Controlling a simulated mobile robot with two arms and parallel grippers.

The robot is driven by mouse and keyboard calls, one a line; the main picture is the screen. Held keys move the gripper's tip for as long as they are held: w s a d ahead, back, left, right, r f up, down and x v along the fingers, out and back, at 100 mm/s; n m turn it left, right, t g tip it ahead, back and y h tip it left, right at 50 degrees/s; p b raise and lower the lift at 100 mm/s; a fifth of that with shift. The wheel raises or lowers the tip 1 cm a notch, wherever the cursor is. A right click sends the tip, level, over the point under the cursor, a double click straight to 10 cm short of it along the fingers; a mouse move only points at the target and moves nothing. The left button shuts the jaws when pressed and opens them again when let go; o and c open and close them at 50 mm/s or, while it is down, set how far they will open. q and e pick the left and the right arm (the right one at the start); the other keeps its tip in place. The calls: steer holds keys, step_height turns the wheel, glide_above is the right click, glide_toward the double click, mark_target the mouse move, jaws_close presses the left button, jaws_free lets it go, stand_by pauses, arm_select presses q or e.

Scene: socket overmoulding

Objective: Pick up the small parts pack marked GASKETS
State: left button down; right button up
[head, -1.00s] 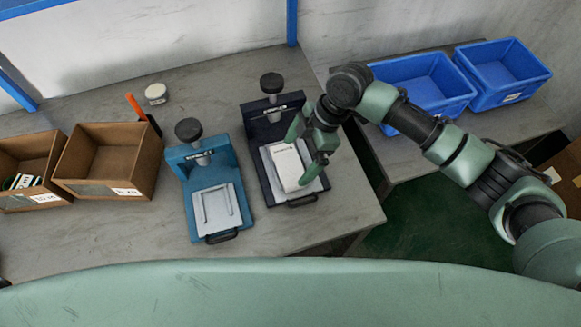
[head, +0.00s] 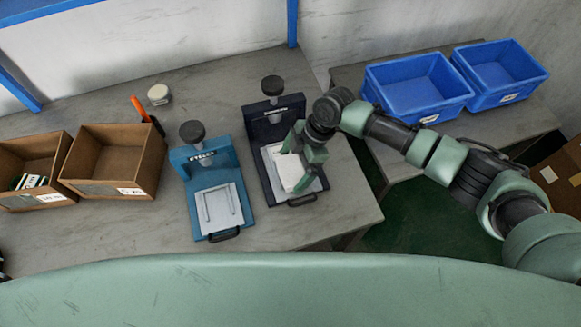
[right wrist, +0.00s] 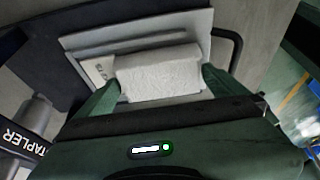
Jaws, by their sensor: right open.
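A small white pack (head: 291,176) lies on the pale plate of the dark navy stapler (head: 263,172), on the right part of the bench. In the right wrist view the white pack (right wrist: 160,74) sits between the two green fingers of my right gripper (right wrist: 161,84). A little dark print shows at its left end, too cut off to read in full. In the head view my right gripper (head: 300,160) is down over the pack and hides part of it. Its jaws are open, one finger on each side of the pack. My left gripper is out of view.
A blue stapler (head: 228,218) with an empty plate stands left of the dark one. Two brown bins (head: 150,170) stand farther left, the leftmost holding a pack. Two blue crates (head: 415,95) are at the back right. An orange-handled tool and a round white item lie behind.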

steer(key=c, duration=1)
steer(key=shift+r, duration=0.1)
